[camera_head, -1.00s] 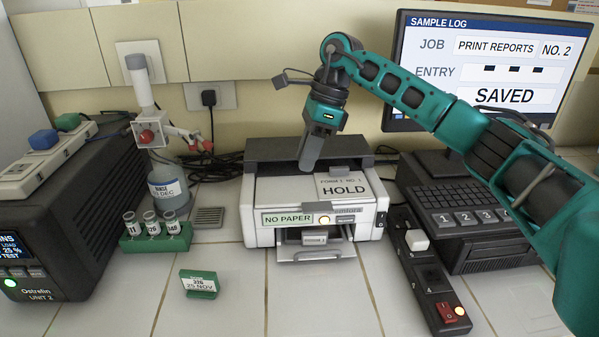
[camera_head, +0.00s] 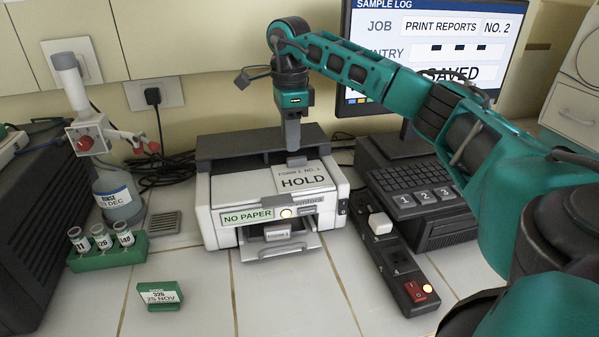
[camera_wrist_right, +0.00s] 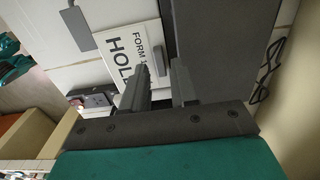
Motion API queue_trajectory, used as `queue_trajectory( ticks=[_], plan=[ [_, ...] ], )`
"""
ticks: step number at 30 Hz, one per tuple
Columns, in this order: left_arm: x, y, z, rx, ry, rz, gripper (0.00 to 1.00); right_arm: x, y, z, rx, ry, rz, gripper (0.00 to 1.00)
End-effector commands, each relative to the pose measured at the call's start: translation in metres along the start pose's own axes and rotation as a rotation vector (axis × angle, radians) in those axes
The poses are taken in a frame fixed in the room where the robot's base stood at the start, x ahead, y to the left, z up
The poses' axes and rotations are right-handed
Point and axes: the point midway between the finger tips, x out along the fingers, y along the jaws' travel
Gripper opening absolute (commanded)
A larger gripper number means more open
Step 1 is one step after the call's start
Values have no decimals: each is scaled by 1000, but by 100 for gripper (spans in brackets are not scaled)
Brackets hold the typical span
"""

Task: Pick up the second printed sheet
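A white sheet or card reading "HOLD" (camera_head: 303,180) lies on top of the white and dark grey printer (camera_head: 235,196). It also shows in the right wrist view (camera_wrist_right: 118,42). No sheet marked as the second one can be made out. The printer's green label reads "NO PAPER" (camera_head: 247,217). Its front tray (camera_head: 283,249) sticks out, with a small labelled piece in the opening. My right gripper (camera_head: 293,150) points down at the rear edge of the HOLD sheet. My left gripper is out of view.
The monitor (camera_head: 430,50) reads "PRINT REPORTS NO. 2" and "SAVED". A keyboard unit (camera_head: 410,190) and a switch strip (camera_head: 395,260) stand right of the printer. A vial rack (camera_head: 105,257) and a green label stand (camera_head: 160,295) are left. The front counter is mostly clear.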

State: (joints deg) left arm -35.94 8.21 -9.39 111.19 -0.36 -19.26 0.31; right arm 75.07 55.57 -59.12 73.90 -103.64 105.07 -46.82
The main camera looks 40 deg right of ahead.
Motion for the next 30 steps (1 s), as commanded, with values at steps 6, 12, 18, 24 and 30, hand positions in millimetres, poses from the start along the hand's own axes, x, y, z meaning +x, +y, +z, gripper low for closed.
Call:
queue_trajectory(
  ticks=[6,12,18,24,30],
  plan=[
    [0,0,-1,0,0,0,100,34,3,-1,0,2,3,28],
    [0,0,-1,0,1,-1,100,44,3,0,0,1,1,28],
    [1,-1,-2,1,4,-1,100,44,3,0,-1,1,1,24],
    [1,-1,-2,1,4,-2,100,44,3,0,-1,0,1,5],
    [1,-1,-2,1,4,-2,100,44,3,0,-1,0,1,0]
  ],
)
